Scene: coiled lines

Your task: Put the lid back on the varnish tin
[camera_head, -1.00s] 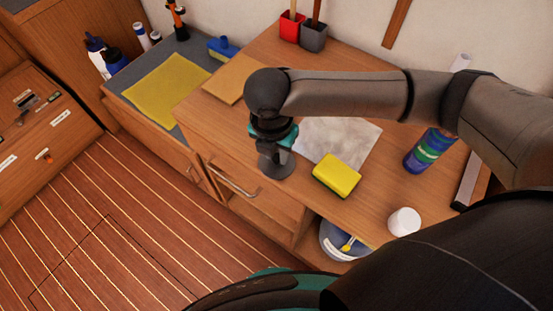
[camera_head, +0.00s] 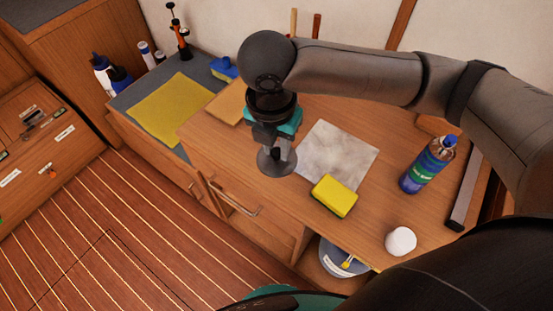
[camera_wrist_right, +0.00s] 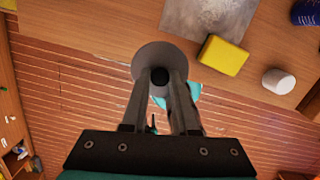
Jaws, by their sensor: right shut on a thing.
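My right gripper (camera_head: 275,140) points down and is shut on the lid (camera_head: 276,164), a grey disc, held in the air by the front edge of the wooden counter. In the right wrist view the fingers (camera_wrist_right: 159,80) pinch the black knob at the middle of the lid (camera_wrist_right: 148,60). A round blue-grey container (camera_head: 334,258) with a white label and something yellow at it shows below the counter's edge, partly hidden; I cannot tell whether it is the varnish tin. My left gripper is out of view.
On the counter (camera_head: 290,205) are a grey sheet (camera_head: 338,152), a yellow sponge (camera_head: 335,196), a white cup-like cylinder (camera_head: 400,241) and a blue-green bottle (camera_head: 428,165). A yellow cloth (camera_head: 168,110) lies on the lower left top. An open handled drawer front (camera_head: 235,200) is below the counter.

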